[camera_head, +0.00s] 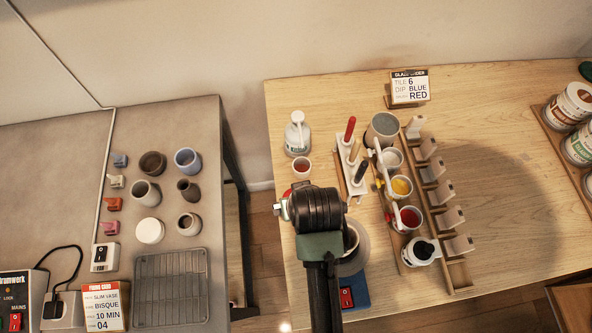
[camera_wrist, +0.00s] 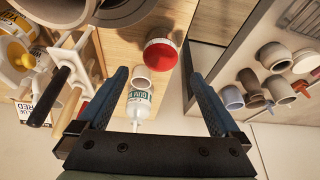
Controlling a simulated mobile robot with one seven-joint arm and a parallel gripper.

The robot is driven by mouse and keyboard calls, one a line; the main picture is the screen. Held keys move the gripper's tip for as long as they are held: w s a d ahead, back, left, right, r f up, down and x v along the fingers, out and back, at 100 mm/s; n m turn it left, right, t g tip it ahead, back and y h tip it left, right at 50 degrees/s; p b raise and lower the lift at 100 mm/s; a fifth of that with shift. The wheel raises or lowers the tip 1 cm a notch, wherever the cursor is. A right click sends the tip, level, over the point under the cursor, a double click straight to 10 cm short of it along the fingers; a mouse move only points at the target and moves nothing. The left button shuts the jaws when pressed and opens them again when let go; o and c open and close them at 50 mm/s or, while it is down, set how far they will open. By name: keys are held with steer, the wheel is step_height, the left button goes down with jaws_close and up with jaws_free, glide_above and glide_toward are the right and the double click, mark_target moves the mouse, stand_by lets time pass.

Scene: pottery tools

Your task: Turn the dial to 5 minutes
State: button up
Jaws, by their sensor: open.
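A round red dial (camera_wrist: 160,54) with a pale marked rim sits on the wooden table near its edge, seen in the wrist view. I cannot read its setting. In the head view my arm hides most of it; a small red part (camera_head: 287,193) shows at the arm's left side. My gripper (camera_wrist: 158,77) is open, with one blue finger on each side of the picture and nothing between them gripped. The dial appears beyond the fingertips, between them in the picture and apart from them. In the head view my fingers are hidden by my arm.
A small cup (camera_head: 302,167) and a white glaze bottle (camera_head: 297,136) stand close behind the dial. A tool rack (camera_head: 351,163) and glaze cups, one with yellow glaze (camera_head: 401,187), stand to the right. A gap separates this table from the grey table (camera_head: 60,160) with pots.

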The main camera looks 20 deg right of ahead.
steer(key=x, duration=0.7)
steer(key=shift+w+f, duration=0.1)
steer(key=shift+f, duration=0.15)
steer(key=shift+c, duration=0.2)
steer(key=c, duration=1.2)
steer(key=shift+a+r+m+h+p, duration=0.1)
steer(key=shift+m+h+p, duration=0.2)
steer(key=shift+m+p, duration=0.4)
steer(key=shift+c, duration=0.2)
steer(key=shift+m+h, duration=0.3)
steer(key=shift+m, duration=0.5)
steer(key=o, duration=1.3)
steer(key=shift+g, duration=0.3)
steer(key=b+v, duration=0.1)
steer(key=v, duration=1.2)
